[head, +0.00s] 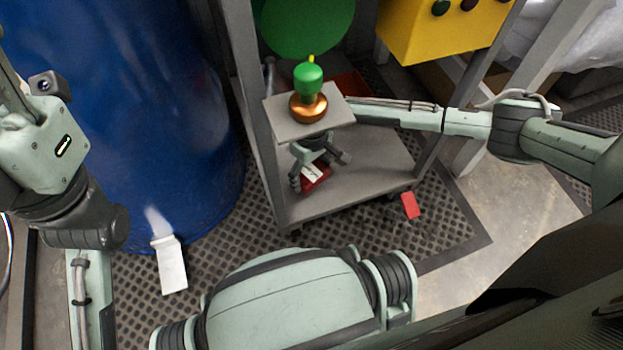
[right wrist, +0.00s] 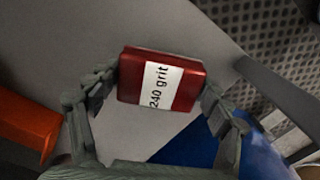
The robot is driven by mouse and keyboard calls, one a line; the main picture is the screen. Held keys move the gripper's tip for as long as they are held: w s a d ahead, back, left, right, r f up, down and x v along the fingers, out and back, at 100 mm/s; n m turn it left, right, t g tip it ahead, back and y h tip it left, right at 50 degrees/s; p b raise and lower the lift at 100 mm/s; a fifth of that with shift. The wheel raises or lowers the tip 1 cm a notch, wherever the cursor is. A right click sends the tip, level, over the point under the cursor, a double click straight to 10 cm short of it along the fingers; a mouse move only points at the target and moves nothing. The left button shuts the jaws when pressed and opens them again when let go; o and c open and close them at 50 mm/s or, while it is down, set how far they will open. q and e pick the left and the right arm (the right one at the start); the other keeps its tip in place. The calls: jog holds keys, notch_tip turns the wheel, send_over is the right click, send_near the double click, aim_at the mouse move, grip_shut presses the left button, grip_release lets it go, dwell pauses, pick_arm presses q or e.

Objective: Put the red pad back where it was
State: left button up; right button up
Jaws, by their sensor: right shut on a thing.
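The red pad (head: 316,180) with a white label is between the fingers of my right gripper (head: 318,160), over the lower grey shelf of the frame. In the right wrist view the pad (right wrist: 161,80) reads "240 grit". The fingers of my right gripper (right wrist: 160,100) are at its two sides, shut on it. Whether the pad touches the shelf I cannot tell. A small grey plate hides my right wrist in the head view. My left arm (head: 45,140) shows at the left; its fingers are not in view.
The grey plate (head: 338,119) carries a green-topped copper piece (head: 308,80) above my gripper. The lower shelf (head: 375,165) has bare room at right. A red piece (head: 410,205) lies near its front corner. A blue drum (head: 150,100) and white piece (head: 171,268) are at left.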

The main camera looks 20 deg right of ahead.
aim_at(312, 172)
jog(key=shift+f+b, duration=0.45)
jog(key=shift+f, duration=1)
jog(key=shift+f, duration=0.1)
jog(key=o, duration=1.1)
notch_tip(312, 172, up, 8)
jog(key=p, duration=0.3)
jog(key=shift+f, duration=0.15)
